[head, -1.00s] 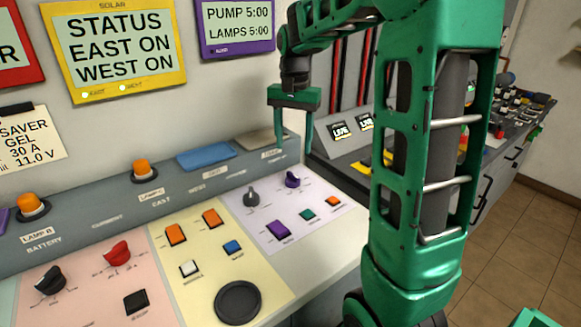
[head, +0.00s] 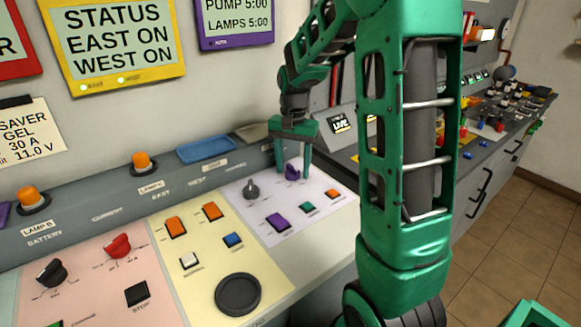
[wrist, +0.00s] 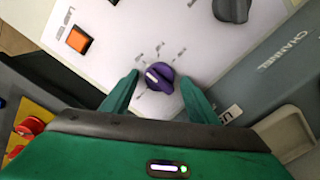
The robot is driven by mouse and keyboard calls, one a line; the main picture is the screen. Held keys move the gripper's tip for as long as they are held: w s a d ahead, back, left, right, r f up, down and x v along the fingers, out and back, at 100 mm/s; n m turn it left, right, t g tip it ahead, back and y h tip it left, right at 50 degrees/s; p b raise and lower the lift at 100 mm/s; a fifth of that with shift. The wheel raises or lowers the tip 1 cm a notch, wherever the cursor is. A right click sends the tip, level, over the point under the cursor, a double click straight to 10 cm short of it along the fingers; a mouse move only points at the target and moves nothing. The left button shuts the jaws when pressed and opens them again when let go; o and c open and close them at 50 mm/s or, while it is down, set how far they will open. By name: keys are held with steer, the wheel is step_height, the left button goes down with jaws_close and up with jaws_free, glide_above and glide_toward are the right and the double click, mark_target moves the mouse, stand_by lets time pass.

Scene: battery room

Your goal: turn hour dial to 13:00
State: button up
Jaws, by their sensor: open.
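The hour dial looks to be the purple knob (head: 291,172) at the back right of the pale lilac panel (head: 325,213); its label is too small to read. In the wrist view the purple knob (wrist: 159,77) shows a white pointer line, with small marks around it. My green gripper (head: 293,160) points down over the knob. In the wrist view its two fingers (wrist: 157,95) are apart, one on each side of the knob, with gaps visible. I cannot tell how far down the fingertips reach.
A dark grey knob (head: 251,189) stands left of the purple one. An orange button (head: 333,194), a green button (head: 307,208) and a purple button (head: 278,222) lie in front. A raised grey ledge with a blue tray (head: 205,151) runs behind.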

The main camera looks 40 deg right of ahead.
steer(key=c, duration=1)
steer(key=shift+n, duration=0.6)
steer(key=n, duration=0.7)
steer(key=shift+a+n, duration=0.1)
steer(key=shift+n, duration=0.2)
steer(key=n, duration=0.4)
steer(key=shift+n, duration=2.5)
steer(key=shift+w+r, duration=0.1)
